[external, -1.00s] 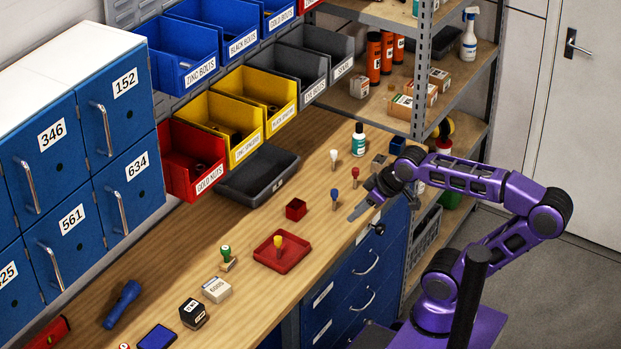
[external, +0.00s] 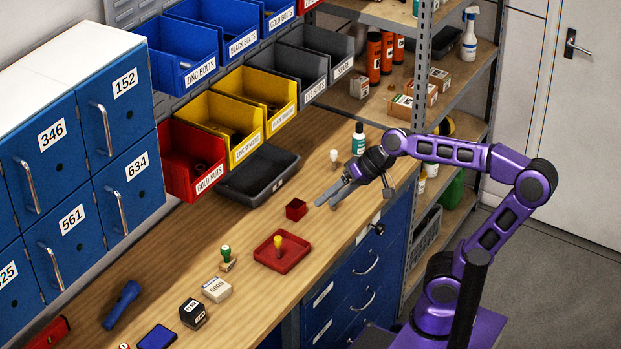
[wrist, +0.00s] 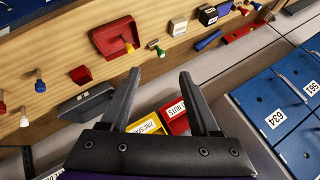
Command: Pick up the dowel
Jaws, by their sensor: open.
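My gripper (external: 328,203) is open and empty, reaching over the wooden bench; its two fingers also show in the wrist view (wrist: 159,73). I see no plain dowel that I can name with certainty. Several small pegs with coloured heads stand on the bench. A yellow-headed peg (external: 278,245) stands in a red tray (external: 263,261), left of and nearer the camera than my gripper; it also shows in the wrist view (wrist: 130,47). A white-headed peg (external: 334,158) stands behind my gripper. A blue-headed peg (wrist: 40,86) shows in the wrist view; my gripper hides it in the external view.
A small red box (external: 296,209) is left of my fingertips. A green-handled stamp (external: 227,257), a white box (external: 216,289) and a black block (external: 193,312) lie further left. A dark bin (external: 258,176) and a bottle (external: 358,140) stand at the back.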

